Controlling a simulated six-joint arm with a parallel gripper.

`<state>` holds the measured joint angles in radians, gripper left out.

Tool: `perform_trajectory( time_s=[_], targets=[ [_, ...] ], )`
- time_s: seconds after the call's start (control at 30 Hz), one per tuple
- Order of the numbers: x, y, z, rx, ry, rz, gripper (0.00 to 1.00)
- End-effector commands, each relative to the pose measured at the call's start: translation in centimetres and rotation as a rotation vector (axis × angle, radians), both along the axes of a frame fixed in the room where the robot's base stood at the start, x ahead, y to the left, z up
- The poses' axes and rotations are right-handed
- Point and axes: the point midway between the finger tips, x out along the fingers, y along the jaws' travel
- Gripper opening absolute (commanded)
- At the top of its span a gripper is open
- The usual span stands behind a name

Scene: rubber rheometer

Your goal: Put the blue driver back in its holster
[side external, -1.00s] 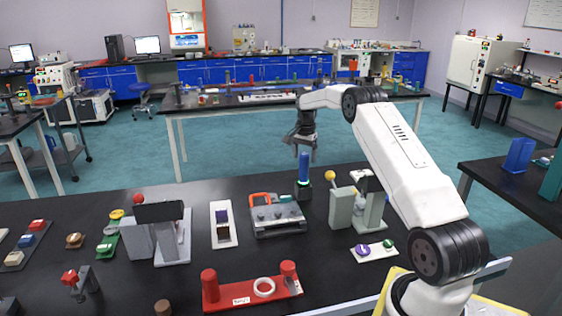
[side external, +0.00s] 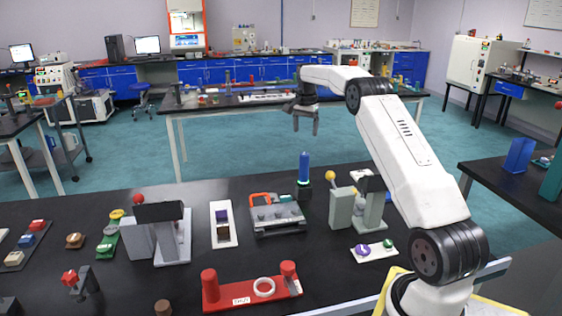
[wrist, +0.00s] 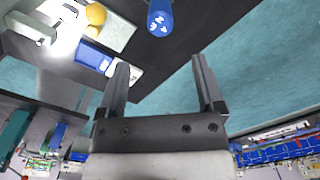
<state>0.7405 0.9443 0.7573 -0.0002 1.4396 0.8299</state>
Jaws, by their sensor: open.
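The blue driver (side external: 304,168) stands upright in a dark holster (side external: 304,193) near the far edge of the black bench. Its blue top (wrist: 160,17) shows at the upper edge of the wrist view, ahead of the fingertips and apart from them. My gripper (side external: 306,131) is open and empty, above and apart from the driver, with its fingers pointing down. In the wrist view its two fingers (wrist: 158,72) are spread with nothing between them. How deep the driver sits in the holster cannot be told.
A grey tray with an orange handle (side external: 277,216) stands left of the holster. A grey device with a yellow knob (side external: 342,210) stands close on its right. A red stand (side external: 250,291) is in front.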

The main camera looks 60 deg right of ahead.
Motion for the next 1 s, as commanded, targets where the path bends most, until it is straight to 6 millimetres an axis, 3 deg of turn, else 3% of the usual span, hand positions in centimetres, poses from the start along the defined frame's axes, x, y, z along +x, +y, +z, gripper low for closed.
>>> perform_trajectory(
  time_s=[0.37,0.57,0.77,1.0],
  targets=[
    [0.0,0.1,0.0,0.000,0.000,0.002,0.86],
    [0.6,1.4,-0.1,-0.004,-0.005,0.048,0.86],
    [1.9,5.1,-0.4,-0.016,-0.017,0.175,0.86],
    [2.9,11.7,-1.2,-0.038,-0.041,0.391,0.86]
  ],
)
